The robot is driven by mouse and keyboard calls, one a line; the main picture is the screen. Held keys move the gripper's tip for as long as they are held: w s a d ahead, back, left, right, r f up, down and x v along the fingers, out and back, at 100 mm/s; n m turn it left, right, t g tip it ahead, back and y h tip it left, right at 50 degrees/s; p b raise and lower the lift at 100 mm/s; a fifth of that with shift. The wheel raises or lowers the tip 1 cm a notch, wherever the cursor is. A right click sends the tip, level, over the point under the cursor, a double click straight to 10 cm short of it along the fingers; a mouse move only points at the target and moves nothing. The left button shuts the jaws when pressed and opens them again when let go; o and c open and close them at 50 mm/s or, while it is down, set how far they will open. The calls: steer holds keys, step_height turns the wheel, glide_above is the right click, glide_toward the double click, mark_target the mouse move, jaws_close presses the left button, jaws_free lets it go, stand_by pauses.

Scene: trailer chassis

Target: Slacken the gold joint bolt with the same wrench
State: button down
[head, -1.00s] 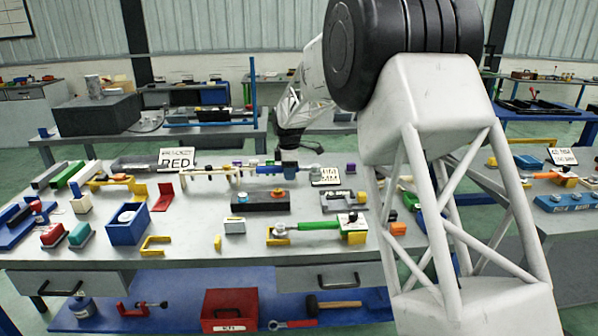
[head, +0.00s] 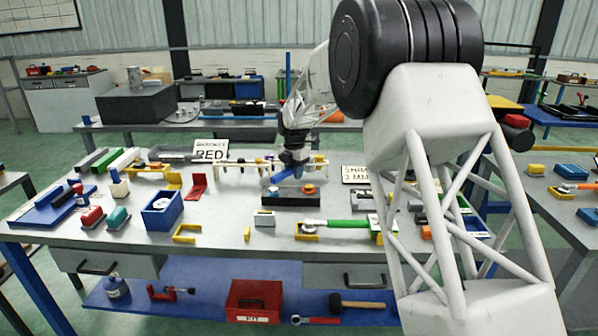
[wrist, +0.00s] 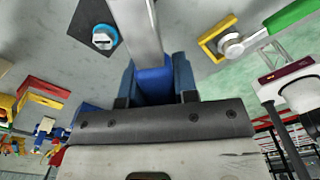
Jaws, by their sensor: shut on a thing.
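My gripper (head: 291,162) is shut on the blue handle of a wrench (wrist: 152,80). In the wrist view the wrench's grey shank runs up out of the frame, so its far end is hidden. In the head view the blue handle (head: 283,174) slants above a dark block (head: 290,200). The gold joint bolt (head: 309,188) sits toward the block's right end. A blue-ringed bolt (wrist: 104,37) sits on the same block. I cannot tell whether the wrench touches either bolt.
A green-handled tool (head: 345,224) lies in yellow holders at front right. A white box (head: 264,219) stands before the block.

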steer(key=shift+f, duration=0.15)
stand_by(0.5)
steer(key=shift+f, duration=3.1)
steer(key=shift+f, duration=0.8)
stand_by(0.5)
steer(key=c, duration=1.5)
jaws_free()
jaws_close()
